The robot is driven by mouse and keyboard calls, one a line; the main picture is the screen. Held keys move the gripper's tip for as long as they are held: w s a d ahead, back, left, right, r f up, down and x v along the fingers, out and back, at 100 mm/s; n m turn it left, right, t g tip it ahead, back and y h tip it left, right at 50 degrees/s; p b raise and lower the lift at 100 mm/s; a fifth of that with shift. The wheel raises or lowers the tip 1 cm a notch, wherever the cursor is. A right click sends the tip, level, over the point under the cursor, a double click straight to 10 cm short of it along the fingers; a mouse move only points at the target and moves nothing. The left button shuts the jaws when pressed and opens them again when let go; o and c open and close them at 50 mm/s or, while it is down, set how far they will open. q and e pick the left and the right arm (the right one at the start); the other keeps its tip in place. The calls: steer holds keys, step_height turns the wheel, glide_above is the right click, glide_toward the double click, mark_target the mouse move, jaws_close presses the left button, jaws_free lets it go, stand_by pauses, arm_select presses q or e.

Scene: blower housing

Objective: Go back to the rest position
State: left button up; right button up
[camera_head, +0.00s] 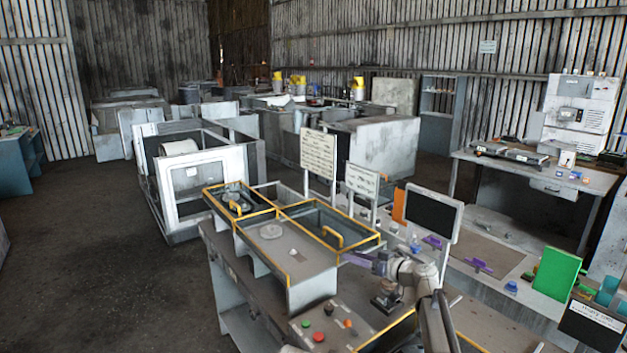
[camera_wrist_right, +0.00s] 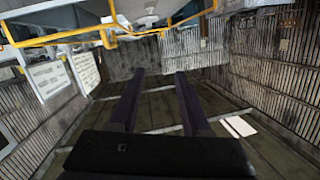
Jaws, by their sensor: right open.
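My right gripper (camera_head: 356,258) is at the right end of the yellow-edged bench unit (camera_head: 310,265), with its dark purple fingers pointing left. In the right wrist view, the two fingers of the right gripper (camera_wrist_right: 156,74) stand well apart with nothing between them. A pale round part (camera_head: 271,231) lies on the unit's grey top, away from the gripper. Another grey metal part (camera_head: 234,198) sits in the left yellow-rimmed tray. My left gripper is not in view.
A dark screen (camera_head: 432,215) stands just right of my right arm. Two white sign boards (camera_head: 318,154) rise behind the trays. A control panel with a red button (camera_head: 318,337) is in front. A green block (camera_head: 556,272) stands at right. The floor at left is clear.

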steer(key=s+a+f+g+h+b, duration=0.2)
steer(key=s+a+f+g, duration=0.2)
steer(key=s+a+f, duration=0.45)
steer(key=s+a+f+g+h+b, duration=0.25)
steer(key=s+a+f+g, duration=0.2)
steer(key=s+f, duration=0.65)
steer(key=s+d+f+g+h+b, duration=0.1)
steer(key=s+d+f+h, duration=0.1)
steer(key=s, duration=0.5)
steer(key=s+d+f+m+g+h+b, duration=0.1)
steer(key=s+d+f+h, duration=0.1)
steer(key=s, duration=0.4)
steer(key=s+d+f+m+g+h+b, duration=0.1)
steer(key=s+d+f+h+b, duration=0.1)
steer(key=s, duration=0.5)
steer(key=shift+s+f+h, duration=0.3)
steer(key=shift+f+h, duration=0.35)
steer(key=shift+h, duration=0.5)
